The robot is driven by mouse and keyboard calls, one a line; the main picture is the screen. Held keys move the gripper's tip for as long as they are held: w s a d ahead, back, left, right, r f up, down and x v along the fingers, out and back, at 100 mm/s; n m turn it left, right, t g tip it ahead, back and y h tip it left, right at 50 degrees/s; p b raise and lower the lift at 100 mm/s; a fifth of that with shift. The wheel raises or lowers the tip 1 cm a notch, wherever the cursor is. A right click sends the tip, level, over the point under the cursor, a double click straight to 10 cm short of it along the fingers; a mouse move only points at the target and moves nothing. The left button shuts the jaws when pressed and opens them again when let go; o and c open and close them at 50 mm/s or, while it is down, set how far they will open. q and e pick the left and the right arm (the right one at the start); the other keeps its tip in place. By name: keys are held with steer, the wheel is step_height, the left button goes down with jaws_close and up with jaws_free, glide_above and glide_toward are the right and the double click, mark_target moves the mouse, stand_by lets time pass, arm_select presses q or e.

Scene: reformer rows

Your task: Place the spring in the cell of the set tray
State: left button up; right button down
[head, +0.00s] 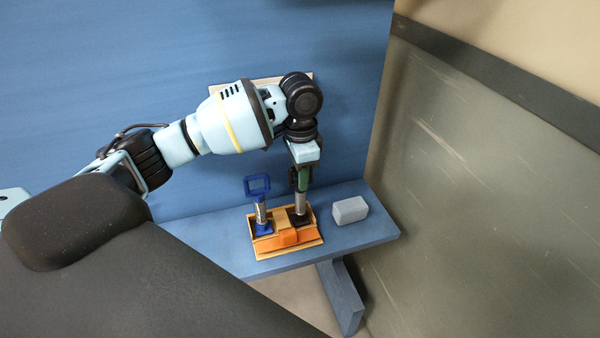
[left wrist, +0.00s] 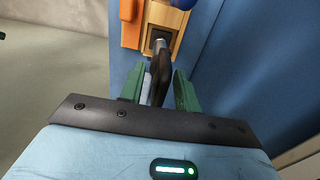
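A wooden tray (head: 318,240) with an orange front sits on the blue bench; it also shows at the top of the left wrist view (left wrist: 179,22). A silver spring piece (head: 301,202) with a dark base stands upright in its right part. Its dark handle (left wrist: 161,70) shows in the left wrist view. A second silver piece (head: 261,213) with a blue base and square blue loop stands in the left part. My left gripper (head: 301,181) is above the dark piece. Its green fingers (left wrist: 160,88) are open on both sides of the handle, with gaps showing. My right gripper is out of view.
A light grey block (head: 349,210) lies on the blue bench (head: 215,236) right of the tray. A blue wall (head: 345,100) stands behind, and a dark grey panel (head: 480,180) rises at the right. The bench left of the tray is clear.

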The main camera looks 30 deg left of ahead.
arm_select(q)
step_height(320, 180, up, 12)
stand_by(0.5)
